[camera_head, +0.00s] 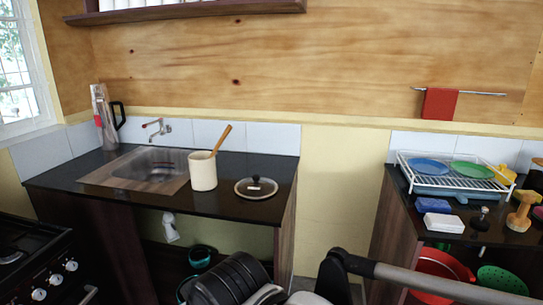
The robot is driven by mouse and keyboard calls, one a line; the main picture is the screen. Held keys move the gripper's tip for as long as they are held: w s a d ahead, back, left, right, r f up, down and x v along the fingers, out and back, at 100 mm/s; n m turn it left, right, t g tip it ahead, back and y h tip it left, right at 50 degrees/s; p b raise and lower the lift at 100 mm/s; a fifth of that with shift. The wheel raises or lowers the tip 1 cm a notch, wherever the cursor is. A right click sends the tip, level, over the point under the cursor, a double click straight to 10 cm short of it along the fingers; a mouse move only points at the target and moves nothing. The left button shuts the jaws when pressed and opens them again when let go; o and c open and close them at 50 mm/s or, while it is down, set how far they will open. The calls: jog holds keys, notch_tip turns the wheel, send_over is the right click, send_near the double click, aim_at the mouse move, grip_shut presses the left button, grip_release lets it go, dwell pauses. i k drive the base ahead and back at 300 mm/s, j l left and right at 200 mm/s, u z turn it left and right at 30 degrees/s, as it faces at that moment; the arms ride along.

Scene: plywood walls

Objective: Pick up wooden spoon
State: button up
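The wooden spoon (223,137) stands tilted in a cream cylindrical holder (203,172), its handle leaning up and to the right. Its lower end is hidden inside the holder. The holder stands on the dark counter (224,202), just right of the sink. Parts of my arm show at the bottom edge, below and in front of this counter. I cannot make out my gripper's fingers in this view.
A glass lid (256,188) lies right of the holder. A sink (150,170) and a kettle-like jug (104,117) are to the left. A gap separates this counter from the right one, which bears a dish rack (455,180). A stove (40,262) stands at lower left.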

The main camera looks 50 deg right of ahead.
aim_at(229, 128)
jog(key=z, duration=0.85)
